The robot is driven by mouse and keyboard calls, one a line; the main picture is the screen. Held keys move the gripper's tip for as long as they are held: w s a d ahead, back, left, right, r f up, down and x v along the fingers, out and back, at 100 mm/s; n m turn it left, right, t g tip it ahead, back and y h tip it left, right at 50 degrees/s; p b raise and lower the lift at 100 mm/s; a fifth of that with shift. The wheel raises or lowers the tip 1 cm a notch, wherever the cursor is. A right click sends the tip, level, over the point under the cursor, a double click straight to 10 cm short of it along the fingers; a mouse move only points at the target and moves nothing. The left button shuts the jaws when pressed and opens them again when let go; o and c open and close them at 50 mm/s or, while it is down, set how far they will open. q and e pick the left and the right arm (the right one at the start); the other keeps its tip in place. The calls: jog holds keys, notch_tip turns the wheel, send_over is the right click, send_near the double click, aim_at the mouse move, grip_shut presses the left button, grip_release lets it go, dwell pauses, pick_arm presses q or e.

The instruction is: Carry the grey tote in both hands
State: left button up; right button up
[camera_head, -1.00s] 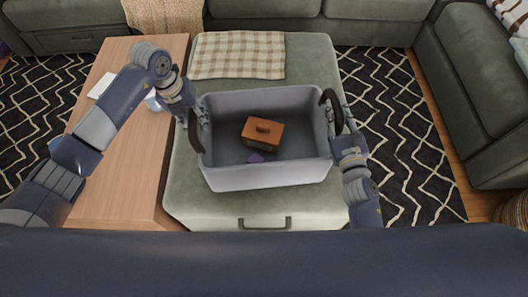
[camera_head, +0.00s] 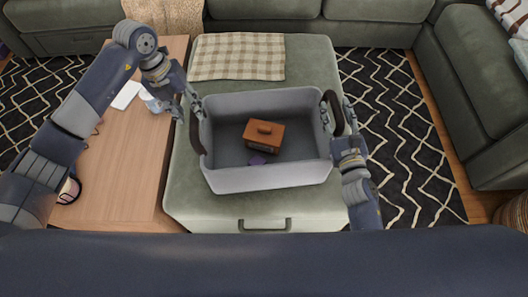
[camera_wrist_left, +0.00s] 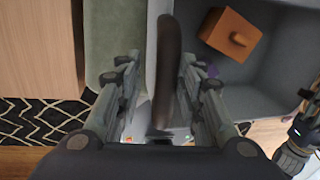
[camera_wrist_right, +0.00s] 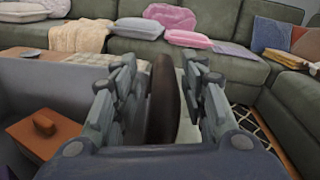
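The grey tote (camera_head: 266,178) stands on the green ottoman, with a brown box (camera_head: 263,134) and a small purple thing (camera_head: 257,159) inside. It has a dark handle on each side. My left gripper (camera_head: 195,105) is at the left handle (camera_head: 196,132). In the left wrist view its open fingers (camera_wrist_left: 160,85) stand on both sides of that handle, with gaps. My right gripper (camera_head: 333,112) is at the right handle (camera_head: 334,110). In the right wrist view its open fingers (camera_wrist_right: 160,90) stand on both sides of the handle, apart from it.
The green ottoman (camera_head: 185,195) has a checkered cloth (camera_head: 238,55) at its back. A wooden table (camera_head: 125,165) adjoins it on the left, with a white flat item (camera_head: 126,95) on it. Green sofas (camera_head: 470,75) bound the back and right. Patterned rug (camera_head: 395,140) lies to the right.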

aim_at(341, 128)
jog(key=shift+s, duration=0.1)
pick_arm(q)
jog(key=r, duration=0.3)
jog(key=a+r, duration=0.1)
jog(key=r, duration=0.1)
jog(key=shift+r, duration=0.25)
pick_arm(e)
jog(key=s, duration=0.7)
jog(key=shift+s+d, duration=0.1)
jog(key=shift+d, duration=0.25)
pick_arm(q)
jog(key=shift+s, duration=0.1)
